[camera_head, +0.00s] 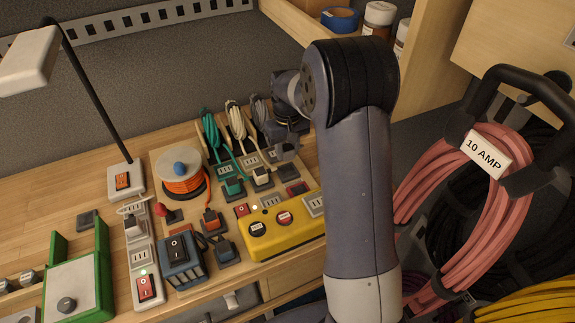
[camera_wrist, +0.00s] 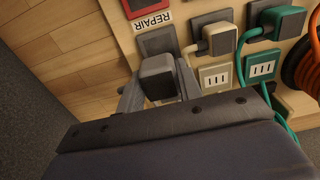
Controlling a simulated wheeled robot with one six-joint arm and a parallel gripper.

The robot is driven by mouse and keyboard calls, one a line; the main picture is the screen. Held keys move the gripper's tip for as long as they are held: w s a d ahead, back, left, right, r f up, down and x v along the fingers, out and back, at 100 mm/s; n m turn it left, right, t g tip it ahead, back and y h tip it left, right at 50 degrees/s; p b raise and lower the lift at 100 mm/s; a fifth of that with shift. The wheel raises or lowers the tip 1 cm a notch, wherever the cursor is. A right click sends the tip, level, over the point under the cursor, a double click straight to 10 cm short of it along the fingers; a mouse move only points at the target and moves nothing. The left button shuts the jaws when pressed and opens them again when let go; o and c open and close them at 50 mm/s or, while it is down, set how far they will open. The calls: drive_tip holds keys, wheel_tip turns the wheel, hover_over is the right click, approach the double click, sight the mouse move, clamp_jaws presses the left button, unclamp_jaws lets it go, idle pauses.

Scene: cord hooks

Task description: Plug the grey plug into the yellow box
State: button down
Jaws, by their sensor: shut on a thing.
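The grey plug (camera_wrist: 158,76) is between the two fingers of my gripper (camera_wrist: 160,88) in the wrist view, and the gripper is shut on it. The plug is close to a dark grey square holder (camera_wrist: 158,42); I cannot tell whether they touch. In the head view my gripper (camera_head: 286,152) is at the back of the bench, beside the hanging grey cord (camera_head: 264,118), and my arm hides part of it. The yellow box (camera_head: 282,238) lies nearer the front edge, with a red switch, round labelled buttons and pale sockets on top. My arm covers its right end.
A white plug (camera_wrist: 219,38) and a green plug (camera_wrist: 279,22) sit beside the grey one, with sockets (camera_wrist: 262,67) near them. An orange cord reel (camera_head: 181,175), a blue box (camera_head: 186,259) and a power strip (camera_head: 143,255) stand left of the yellow box. A lamp (camera_head: 122,181) is farther left.

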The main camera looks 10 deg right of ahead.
drive_tip(key=s+d+r, duration=0.2)
drive_tip(key=s+r, duration=0.3)
drive_tip(key=s, duration=0.3)
wheel_tip(320, 180, up, 3)
hover_over(318, 202)
drive_tip(key=shift+s+b, duration=0.1)
drive_tip(key=shift+b, duration=0.35)
drive_tip(key=shift+f+b, duration=2.55)
drive_tip(key=shift+f, duration=0.35)
drive_tip(key=shift+f, duration=0.6)
idle(0.4)
drive_tip(key=c, duration=0.9)
unclamp_jaws()
drive_tip(key=shift+r, duration=0.1)
